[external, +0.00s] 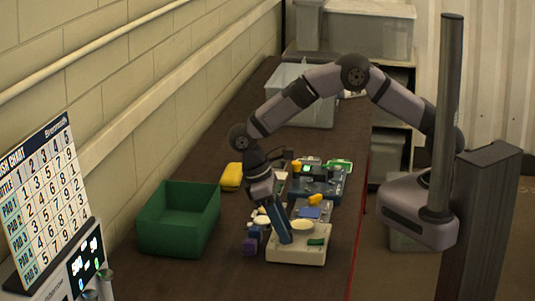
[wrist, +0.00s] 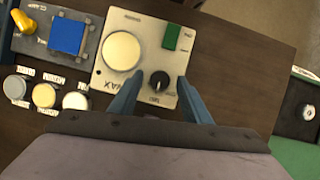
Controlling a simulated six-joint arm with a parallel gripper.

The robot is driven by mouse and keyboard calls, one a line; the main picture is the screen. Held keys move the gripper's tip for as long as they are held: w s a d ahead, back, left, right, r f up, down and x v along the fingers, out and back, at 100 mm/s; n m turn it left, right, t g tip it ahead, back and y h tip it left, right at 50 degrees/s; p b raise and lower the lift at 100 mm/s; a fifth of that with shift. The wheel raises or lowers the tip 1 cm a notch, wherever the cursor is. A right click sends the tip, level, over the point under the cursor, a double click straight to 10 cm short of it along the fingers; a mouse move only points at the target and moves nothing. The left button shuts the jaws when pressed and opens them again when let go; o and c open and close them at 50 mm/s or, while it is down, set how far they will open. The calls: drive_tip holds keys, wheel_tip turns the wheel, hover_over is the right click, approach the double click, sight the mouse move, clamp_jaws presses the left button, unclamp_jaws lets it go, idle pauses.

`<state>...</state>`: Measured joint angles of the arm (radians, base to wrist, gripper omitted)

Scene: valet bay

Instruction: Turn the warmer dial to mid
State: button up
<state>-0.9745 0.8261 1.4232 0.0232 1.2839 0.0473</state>
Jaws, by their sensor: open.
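The warmer (external: 290,257) is a beige box on the bench, below my gripper in the external view. In the wrist view the warmer's panel (wrist: 112,78) carries a round cream plate (wrist: 122,51), a green switch (wrist: 172,37) and a small black dial (wrist: 159,81). A pale mark shows on the dial; its exact setting is too small to read. A label reading MAX lies left of the dial. My gripper (wrist: 159,84) is open, with a blue finger on each side of the dial; contact cannot be told. In the external view my gripper (external: 286,238) hides the dial.
A panel with a blue square (wrist: 68,36) and a yellow knob (wrist: 23,21) adjoins the warmer. Several round-lidded jars (wrist: 44,95) stand nearby. A green bin (external: 178,222) stands to the left, and a yellow object (external: 231,176) lies behind it. Bare bench (wrist: 235,75) lies beside the warmer.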

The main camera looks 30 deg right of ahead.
drive_tip(key=b+v, duration=0.2)
drive_tip(key=v, duration=0.5)
drive_tip(key=shift+r, duration=0.15)
idle(0.3)
drive_tip(key=w+d+m+y, duration=0.1)
drive_tip(key=w+d+m, duration=0.2)
drive_tip(key=d, duration=0.7)
drive_tip(key=w+d+m+y, duration=0.2)
drive_tip(key=w+d, duration=0.2)
drive_tip(key=d, duration=0.6)
drive_tip(key=s+d+f+m+t, duration=0.1)
drive_tip(key=s+d, duration=0.3)
drive_tip(key=d, duration=0.4)
drive_tip(key=s+d+f+m+t, duration=0.1)
drive_tip(key=s+d+m, duration=0.3)
drive_tip(key=d, duration=0.4)
drive_tip(key=shift+s+f+m+t+y, duration=0.3)
drive_tip(key=shift+s+f+t, duration=0.15)
drive_tip(key=shift+f, duration=0.1)
